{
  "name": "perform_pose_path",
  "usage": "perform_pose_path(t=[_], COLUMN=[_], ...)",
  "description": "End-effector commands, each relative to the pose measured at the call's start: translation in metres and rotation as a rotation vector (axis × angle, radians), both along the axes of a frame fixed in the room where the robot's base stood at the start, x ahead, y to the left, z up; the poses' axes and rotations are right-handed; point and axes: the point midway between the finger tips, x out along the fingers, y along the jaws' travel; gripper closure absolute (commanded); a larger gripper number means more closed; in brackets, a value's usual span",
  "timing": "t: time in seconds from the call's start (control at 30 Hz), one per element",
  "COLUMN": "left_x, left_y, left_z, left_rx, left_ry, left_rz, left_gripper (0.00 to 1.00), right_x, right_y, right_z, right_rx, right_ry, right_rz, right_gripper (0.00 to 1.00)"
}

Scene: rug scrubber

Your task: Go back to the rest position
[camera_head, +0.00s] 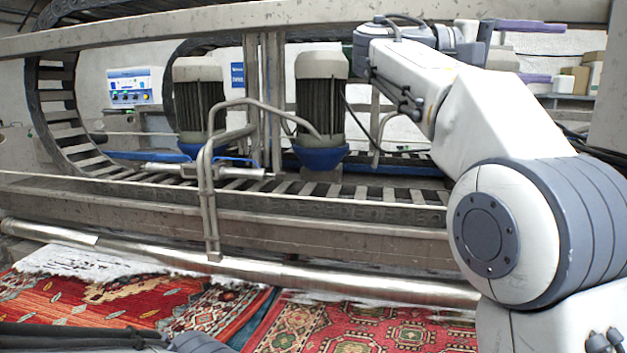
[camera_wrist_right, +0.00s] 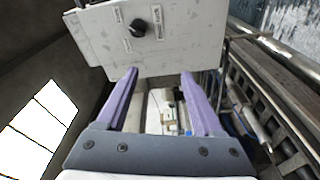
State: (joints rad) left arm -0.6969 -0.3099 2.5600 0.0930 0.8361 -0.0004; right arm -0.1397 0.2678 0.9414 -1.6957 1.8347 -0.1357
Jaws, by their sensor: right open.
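My right arm reaches up and back at the right of the head view. My right gripper (camera_head: 548,52) is at the upper right, its two purple fingers pointing right and spread apart. In the right wrist view the right gripper (camera_wrist_right: 158,76) is open with nothing held between its fingers. A pale grey control box (camera_wrist_right: 165,50) with a black knob (camera_wrist_right: 138,28) and small labels is just beyond the fingertips; whether they touch it I cannot tell. My left gripper is not in view.
The rug scrubber frame (camera_head: 330,225) spans the head view, with two motors (camera_head: 320,100) (camera_head: 197,100) on it. Patterned rugs (camera_head: 90,300) lie in front of a metal roller (camera_head: 250,270). Cardboard boxes (camera_head: 575,80) sit on a shelf behind my right gripper.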

Motion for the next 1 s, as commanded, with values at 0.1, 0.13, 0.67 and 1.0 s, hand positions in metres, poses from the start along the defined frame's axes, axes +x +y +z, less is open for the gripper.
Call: perform_pose_path(t=[0.1, 0.13, 0.67, 1.0], left_x=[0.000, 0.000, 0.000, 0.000], left_y=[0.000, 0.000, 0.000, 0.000], left_z=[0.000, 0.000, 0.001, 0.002], left_rx=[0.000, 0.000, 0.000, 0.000], left_ry=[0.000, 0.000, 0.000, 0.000], left_rz=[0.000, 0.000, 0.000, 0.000], left_gripper=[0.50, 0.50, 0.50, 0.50], right_x=[0.041, 0.050, -0.044, -0.187], right_y=[0.027, 0.036, 0.244, 0.303], right_z=[-0.058, -0.077, -0.394, -0.493], right_rx=[0.145, 0.190, 1.095, 1.570], right_ry=[0.144, 0.181, 0.572, 0.574], right_rz=[0.253, 0.318, 0.942, 0.867], right_gripper=[0.31, 0.31, 0.31, 0.31])
